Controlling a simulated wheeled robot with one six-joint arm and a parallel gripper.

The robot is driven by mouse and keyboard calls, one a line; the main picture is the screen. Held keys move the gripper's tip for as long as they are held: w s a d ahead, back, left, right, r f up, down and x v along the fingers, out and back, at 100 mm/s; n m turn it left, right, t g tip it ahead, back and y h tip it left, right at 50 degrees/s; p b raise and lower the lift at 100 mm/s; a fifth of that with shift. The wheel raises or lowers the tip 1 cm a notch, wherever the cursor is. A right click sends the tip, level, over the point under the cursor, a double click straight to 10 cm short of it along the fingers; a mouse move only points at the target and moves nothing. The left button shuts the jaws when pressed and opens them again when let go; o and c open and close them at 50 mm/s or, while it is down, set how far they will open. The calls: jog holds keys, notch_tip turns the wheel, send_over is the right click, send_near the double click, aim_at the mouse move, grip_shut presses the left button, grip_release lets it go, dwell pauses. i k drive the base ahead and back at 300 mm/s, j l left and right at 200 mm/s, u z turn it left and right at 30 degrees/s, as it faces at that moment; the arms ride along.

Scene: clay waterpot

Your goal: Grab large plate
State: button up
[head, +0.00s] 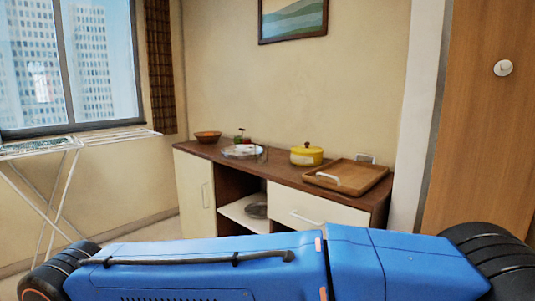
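A pale round plate (232,154) lies on the top of the wooden sideboard (276,172), left of its middle. Small red and green items stand on or just behind it; I cannot tell which. A grey round thing (258,211), perhaps a plate or lid, lies in the open shelf below, partly in shadow. I cannot tell which is the large plate. My blue arm crosses the bottom of the head view, well in front of the sideboard. My gripper is out of view.
On the sideboard are a brown bowl (207,137), a yellow pot (306,155) and a wooden tray (347,177) with white handles. White drawer and door fronts face me. A white drying rack (75,145) stands left by the window. A wooden door (487,120) is at right.

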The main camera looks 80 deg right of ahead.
aim_at(242, 152)
jog(key=z, duration=2.35)
